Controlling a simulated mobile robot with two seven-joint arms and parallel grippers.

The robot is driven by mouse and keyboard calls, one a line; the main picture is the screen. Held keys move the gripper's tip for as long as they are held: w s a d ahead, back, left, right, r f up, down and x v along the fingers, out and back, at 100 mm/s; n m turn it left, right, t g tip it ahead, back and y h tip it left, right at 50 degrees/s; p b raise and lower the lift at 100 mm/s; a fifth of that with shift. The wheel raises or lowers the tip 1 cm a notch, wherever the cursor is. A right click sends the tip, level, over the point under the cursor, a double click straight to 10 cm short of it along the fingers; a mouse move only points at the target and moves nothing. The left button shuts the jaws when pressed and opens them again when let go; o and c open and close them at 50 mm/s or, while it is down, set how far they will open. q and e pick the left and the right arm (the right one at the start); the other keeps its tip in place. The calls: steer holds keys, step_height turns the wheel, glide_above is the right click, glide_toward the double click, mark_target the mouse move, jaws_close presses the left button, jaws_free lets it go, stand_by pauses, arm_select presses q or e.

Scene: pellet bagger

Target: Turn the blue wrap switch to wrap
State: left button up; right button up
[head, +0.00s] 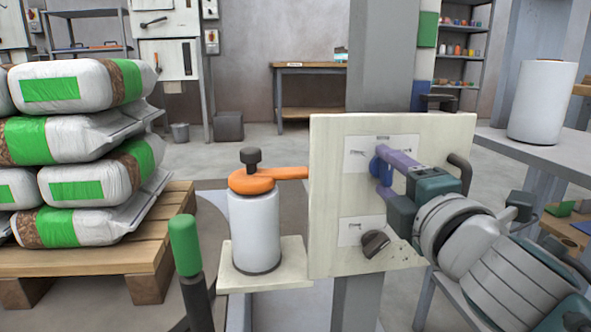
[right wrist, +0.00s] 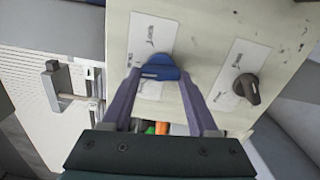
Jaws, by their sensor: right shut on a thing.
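The blue wrap switch (head: 377,168) sits on the upper part of a cream panel (head: 335,130), over a white label. In the right wrist view the blue switch (right wrist: 162,68) shows between my two purple fingertips. My right gripper (head: 384,168) reaches in from the right and is shut on the switch's knob; it also shows in the right wrist view (right wrist: 161,76). The label print is too small to read, so I cannot tell which position the knob points to. My left gripper is not in view.
A dark knob (head: 375,243) sits lower on the panel. A white roll (head: 254,230) under an orange arm (head: 265,180) stands left of the panel. A green-topped handle (head: 185,245) is in front. Bags (head: 75,85) lie stacked on a pallet (head: 150,262) at left.

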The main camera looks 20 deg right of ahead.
steer(key=shift+m, duration=0.6)
steer(key=o, duration=1.4)
steer(key=shift+s+r, duration=0.1)
steer(key=shift+s, duration=0.15)
steer(key=p+v, duration=0.1)
steer(key=v, duration=0.8)
steer(key=shift+s+p, duration=0.25)
steer(key=shift+p, duration=0.1)
